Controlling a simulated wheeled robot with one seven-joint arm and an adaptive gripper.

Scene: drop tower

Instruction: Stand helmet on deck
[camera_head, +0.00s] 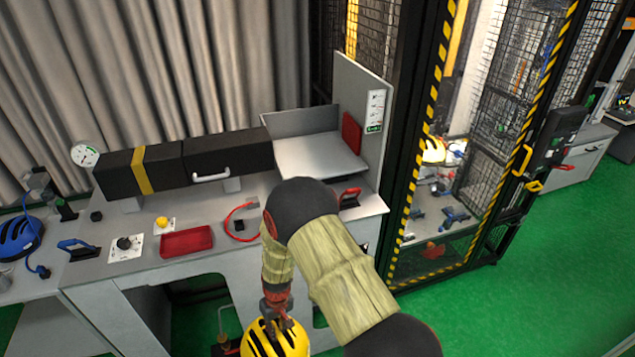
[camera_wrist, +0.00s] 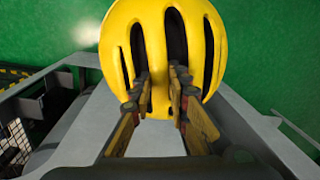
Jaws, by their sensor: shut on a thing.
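A yellow helmet (camera_head: 262,343) with dark vent slots hangs from my gripper (camera_head: 277,302) at the bottom of the head view, in front of the bench. Its lower part is cut off by the picture edge. In the wrist view my gripper (camera_wrist: 161,88) is shut on a rib of the helmet (camera_wrist: 205,15), with its fingers in the vents on either side. A light grey raised platform (camera_head: 312,158) with upright panels stands on the bench; it may be the deck. Its top looks bare.
The grey bench (camera_head: 110,265) carries a red tray (camera_head: 187,242), a black box (camera_head: 228,152), a yellow button, a dial and a red cable. A blue helmet (camera_head: 18,237) lies at the left. The mesh tower (camera_head: 418,160) with striped posts rises to the right. Green floor lies beyond.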

